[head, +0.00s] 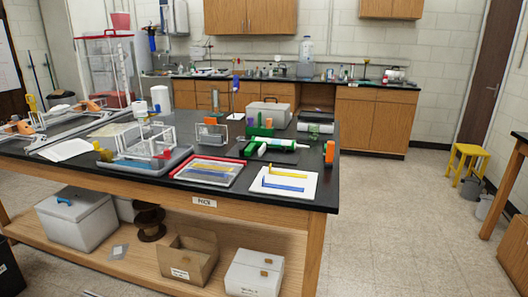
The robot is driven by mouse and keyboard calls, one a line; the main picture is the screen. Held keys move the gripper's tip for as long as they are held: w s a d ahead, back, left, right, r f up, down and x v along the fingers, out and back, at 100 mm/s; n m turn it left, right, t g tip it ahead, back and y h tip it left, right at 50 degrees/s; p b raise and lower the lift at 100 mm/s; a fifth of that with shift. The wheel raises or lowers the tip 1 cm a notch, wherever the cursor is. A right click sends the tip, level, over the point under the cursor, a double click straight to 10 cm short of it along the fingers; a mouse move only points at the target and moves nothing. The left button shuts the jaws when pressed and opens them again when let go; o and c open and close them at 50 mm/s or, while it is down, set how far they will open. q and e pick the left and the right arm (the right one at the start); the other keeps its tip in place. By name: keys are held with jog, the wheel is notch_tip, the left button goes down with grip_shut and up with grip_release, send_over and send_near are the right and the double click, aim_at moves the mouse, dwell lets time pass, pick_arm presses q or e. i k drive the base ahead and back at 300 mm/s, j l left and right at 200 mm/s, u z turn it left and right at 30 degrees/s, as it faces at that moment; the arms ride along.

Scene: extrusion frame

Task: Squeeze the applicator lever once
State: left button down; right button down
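A white tube-shaped body with green ends (281,144), which looks like the applicator, lies on its side on a dark mat near the right end of the black-topped bench (318,178). A small green block (252,149) is close to its left end. I cannot make out a lever at this size. An upright orange item (329,153) stands to the right of it near the bench edge. Neither of my grippers is in view.
In front lie a white board with yellow and blue strips (284,182) and a red-edged tray (208,171). A clear-walled frame in a grey tray (147,147) stands left. A grey case (268,113) is behind. The floor right of the bench (395,215) is clear.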

aim_at(261, 152)
jog(key=i+l, duration=0.55)
jog(key=i+l+u, duration=0.1)
jog(key=i+l, duration=0.45)
jog(key=i, duration=0.25)
